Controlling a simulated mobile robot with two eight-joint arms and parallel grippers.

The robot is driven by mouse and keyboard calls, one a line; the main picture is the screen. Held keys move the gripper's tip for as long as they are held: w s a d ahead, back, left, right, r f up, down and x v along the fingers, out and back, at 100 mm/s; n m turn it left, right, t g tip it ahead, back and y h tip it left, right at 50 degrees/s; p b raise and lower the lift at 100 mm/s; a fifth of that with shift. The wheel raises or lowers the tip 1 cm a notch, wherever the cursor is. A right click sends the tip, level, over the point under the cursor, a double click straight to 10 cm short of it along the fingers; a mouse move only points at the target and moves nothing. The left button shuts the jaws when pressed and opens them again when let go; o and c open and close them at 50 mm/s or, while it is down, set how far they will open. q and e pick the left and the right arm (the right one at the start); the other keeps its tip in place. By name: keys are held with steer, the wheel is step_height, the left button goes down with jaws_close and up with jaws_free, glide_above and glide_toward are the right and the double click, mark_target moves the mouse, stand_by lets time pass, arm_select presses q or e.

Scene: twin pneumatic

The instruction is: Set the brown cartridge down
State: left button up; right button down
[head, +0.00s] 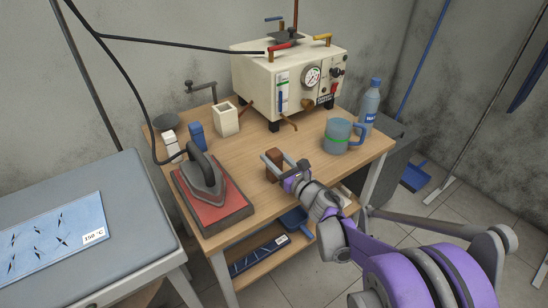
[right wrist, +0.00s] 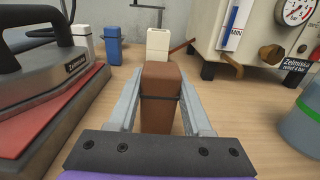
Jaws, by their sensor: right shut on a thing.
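The brown cartridge (head: 272,173) is a small upright block at the middle of the wooden table (head: 232,163). My right gripper (head: 275,159) is shut on it, with one finger on each side. In the right wrist view the cartridge (right wrist: 160,110) stands upright between the fingers, with a thin dark band around it. Its lower end is hidden there behind my gripper's crossbar, and I cannot tell whether its base touches the table. My left gripper is not in view.
An iron (head: 203,178) on a red pad stands left of the cartridge. A blue block (head: 197,135) and a white holder (head: 226,118) stand behind. A cream machine (head: 285,85) is at the back. A mug (head: 337,136) and bottle (head: 369,105) stand right. Bare wood surrounds the cartridge.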

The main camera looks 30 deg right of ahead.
steer(key=shift+c, duration=1.6)
jaws_free()
steer(key=shift+r, duration=0.1)
steer(key=s+d+r+m+h+p, duration=0.15)
steer(key=s+m+h, duration=0.25)
steer(key=s+m, duration=0.75)
steer(key=s+a+f+m+g+y, duration=0.1)
steer(key=s+a+f+m+g, duration=0.5)
steer(key=s+m, duration=0.4)
steer(key=s+a+f+m+g+y, duration=0.1)
steer(key=s+a+f+m+g, duration=0.6)
steer(key=m, duration=0.8)
steer(key=s+a+f, duration=0.1)
steer(key=s+a, duration=0.1)
steer(key=a, duration=0.1)
steer(key=shift+s+a+y, duration=0.25)
steer(key=shift+s+y, duration=0.1)
steer(key=shift+y, duration=0.05)
